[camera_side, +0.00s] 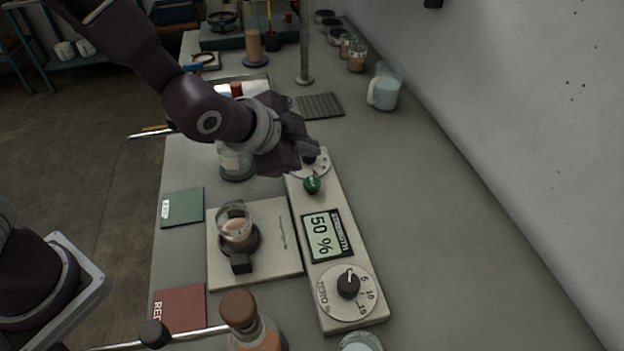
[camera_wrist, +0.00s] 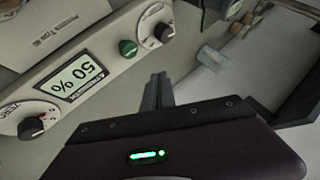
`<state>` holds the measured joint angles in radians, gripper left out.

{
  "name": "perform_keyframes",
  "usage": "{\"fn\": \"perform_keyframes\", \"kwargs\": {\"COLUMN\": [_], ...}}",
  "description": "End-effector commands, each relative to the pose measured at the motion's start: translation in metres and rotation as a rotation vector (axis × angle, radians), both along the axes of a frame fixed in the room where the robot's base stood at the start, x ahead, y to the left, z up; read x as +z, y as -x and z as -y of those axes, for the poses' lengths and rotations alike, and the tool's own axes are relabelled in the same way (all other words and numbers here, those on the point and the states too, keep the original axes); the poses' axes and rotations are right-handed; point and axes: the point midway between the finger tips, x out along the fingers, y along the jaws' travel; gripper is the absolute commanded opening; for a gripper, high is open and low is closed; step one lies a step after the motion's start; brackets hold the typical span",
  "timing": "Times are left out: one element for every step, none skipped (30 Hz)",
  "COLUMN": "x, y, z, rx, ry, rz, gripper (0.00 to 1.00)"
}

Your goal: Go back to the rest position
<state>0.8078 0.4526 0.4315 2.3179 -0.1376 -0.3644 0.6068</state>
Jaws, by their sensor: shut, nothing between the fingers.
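My gripper (camera_side: 309,149) is above the far end of a long pale control panel (camera_side: 322,206) in the side view, close to the panel's far dial (camera_side: 322,168). In the wrist view its fingers (camera_wrist: 158,90) are together with nothing between them, apart from the panel. The panel has a green button (camera_side: 312,185), a display (camera_side: 326,236) reading 50 %, and a near dial (camera_side: 348,286) with a black knob. The gripper partly hides the far dial in the side view; the wrist view shows this dial (camera_wrist: 155,26) with its black knob.
Left of the panel, a glass vessel (camera_side: 236,226) with brownish contents stands on a pale plate (camera_side: 275,262). A green book (camera_side: 182,207) and a red book (camera_side: 180,307) lie at the bench's left edge. A pitcher (camera_side: 385,92) stands near the wall. The bench right of the panel is clear.

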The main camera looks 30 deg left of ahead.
Motion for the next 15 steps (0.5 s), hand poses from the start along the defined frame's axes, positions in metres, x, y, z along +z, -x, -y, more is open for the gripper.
{"fn": "perform_keyframes", "kwargs": {"x": [0.0, 0.0, 0.0, 0.0, 0.0, 0.0, 0.001, 0.004, 0.011, 0.02, 0.03, 0.048, 0.062, 0.077, 0.094], "y": [0.0, 0.0, 0.0, 0.0, 0.0, 0.0, 0.0, 0.001, 0.004, 0.008, 0.014, 0.027, 0.039, 0.054, 0.077], "z": [0.0, 0.0, 0.0, 0.0, 0.0, 0.0, -0.001, -0.003, -0.008, -0.015, -0.024, -0.039, -0.051, -0.064, -0.08], "rx": [0.0, 0.0, 0.0, 0.0, 0.0, 0.0, 0.003, 0.013, 0.037, 0.068, 0.106, 0.164, 0.212, 0.263, 0.325], "ry": [0.0, 0.0, 0.0, 0.0, 0.0, 0.0, 0.003, 0.013, 0.041, 0.073, 0.113, 0.177, 0.227, 0.275, 0.33], "rz": [0.0, 0.0, 0.0, 0.0, 0.0, 0.0, -0.002, -0.007, -0.024, -0.043, -0.069, -0.11, -0.143, -0.173, -0.212], "gripper": [0.0, 0.0, 0.0, 0.0, 0.0, 0.0, 0.0, 0.0, 0.0, 0.0, 0.0, 0.0, 0.0, 0.0, 0.0]}}
